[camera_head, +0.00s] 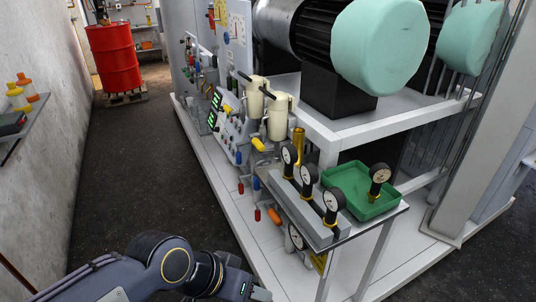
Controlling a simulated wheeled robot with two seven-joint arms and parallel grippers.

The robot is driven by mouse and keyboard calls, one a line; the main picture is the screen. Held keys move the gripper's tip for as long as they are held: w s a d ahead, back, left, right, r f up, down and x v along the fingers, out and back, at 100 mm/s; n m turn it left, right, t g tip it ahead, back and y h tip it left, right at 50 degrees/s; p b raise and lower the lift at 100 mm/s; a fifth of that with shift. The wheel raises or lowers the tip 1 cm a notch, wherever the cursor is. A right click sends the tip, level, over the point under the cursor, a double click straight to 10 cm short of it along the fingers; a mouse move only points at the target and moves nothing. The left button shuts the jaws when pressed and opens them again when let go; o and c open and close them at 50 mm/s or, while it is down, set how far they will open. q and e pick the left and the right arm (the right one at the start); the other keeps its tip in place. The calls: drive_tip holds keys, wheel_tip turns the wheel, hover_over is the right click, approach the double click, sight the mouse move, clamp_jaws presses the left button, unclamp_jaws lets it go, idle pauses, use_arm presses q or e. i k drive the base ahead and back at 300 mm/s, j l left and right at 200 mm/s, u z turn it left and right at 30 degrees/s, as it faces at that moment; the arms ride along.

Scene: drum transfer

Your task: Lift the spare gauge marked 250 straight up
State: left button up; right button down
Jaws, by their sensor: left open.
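A green tray (345,209) sits on a small side table, and a single black gauge (380,173) with a pale dial stands upright in it. Three similar gauges, a near one (333,200), a middle one (308,175) and a far one (289,154), stand in a row on a grey block (293,205) left of the tray. The dial markings are too small to read, so I cannot tell which shows 250. My left gripper (262,294) is open at the bottom edge, low and left of the table, apart from every gauge. My right gripper is out of view.
Another gauge (297,237) hangs below the grey block. A white machine frame (355,129) with motors stands behind the tray. Valves and a panel (228,125) line its left side. A red drum (115,58) stands far left. The dark floor (140,180) between is clear.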

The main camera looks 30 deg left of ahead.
sight(289, 152)
drive_tip(key=u, duration=0.9)
